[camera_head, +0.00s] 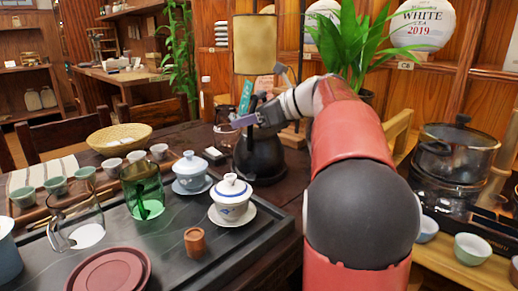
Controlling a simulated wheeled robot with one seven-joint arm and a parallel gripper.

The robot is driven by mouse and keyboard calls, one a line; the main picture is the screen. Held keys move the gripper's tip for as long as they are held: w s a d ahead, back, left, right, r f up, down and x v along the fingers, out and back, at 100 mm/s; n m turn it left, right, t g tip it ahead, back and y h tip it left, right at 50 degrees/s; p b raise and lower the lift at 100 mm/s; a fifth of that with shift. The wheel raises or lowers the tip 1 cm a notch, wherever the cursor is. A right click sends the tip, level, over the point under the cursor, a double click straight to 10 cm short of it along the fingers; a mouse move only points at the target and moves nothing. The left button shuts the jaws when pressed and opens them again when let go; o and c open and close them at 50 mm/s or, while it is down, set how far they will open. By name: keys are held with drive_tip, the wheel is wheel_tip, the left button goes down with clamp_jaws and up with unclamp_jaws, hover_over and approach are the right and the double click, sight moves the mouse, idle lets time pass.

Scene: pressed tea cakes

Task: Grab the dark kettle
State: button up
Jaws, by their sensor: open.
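The dark kettle (259,158) stands upright on the wooden table, just behind the right back part of the tea tray. It is black and round-bellied, with its upper part and handle partly hidden by my gripper. My gripper (238,121) is at the height of the kettle's top, in front of it in this view, with its jaws pointing left. The jaws are open. I cannot tell whether they touch the kettle or its handle.
A wicker basket (119,137) stands behind. A lamp (255,45) and plant (358,45) rise behind the kettle. A glass pot (455,152) stands right.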

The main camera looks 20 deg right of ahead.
drive_tip(key=shift+w+a+f, duration=0.1)
drive_tip(key=shift+w+a, duration=0.1)
drive_tip(key=shift+w, duration=0.05)
clamp_jaws()
idle(1.2)
